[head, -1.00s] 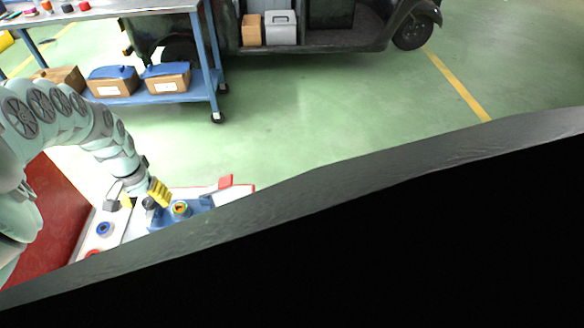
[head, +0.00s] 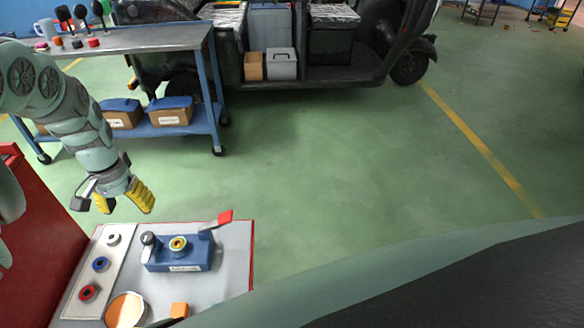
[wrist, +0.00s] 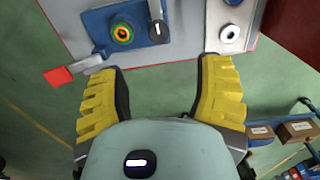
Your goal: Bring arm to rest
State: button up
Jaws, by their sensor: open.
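My gripper (head: 124,203) hangs at the end of my arm in the left of the head view, above and behind the red-edged work surface. Its two yellow fingers are apart with nothing between them. In the wrist view, the open gripper (wrist: 160,95) spans the surface's edge and the green floor. A blue fixture (head: 180,255) with a yellow-ringed round part, a black knob and a red-tipped lever sits on the surface, apart from the fingers. The fixture also shows in the wrist view (wrist: 115,20).
A blue-framed cart (head: 213,95) with boxes stands behind. A dark rickshaw (head: 330,75) is parked farther back. The green floor at right is clear.

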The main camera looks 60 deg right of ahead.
jog(key=shift+s+a+r, duration=0.1)
jog(key=shift+r, duration=0.3)
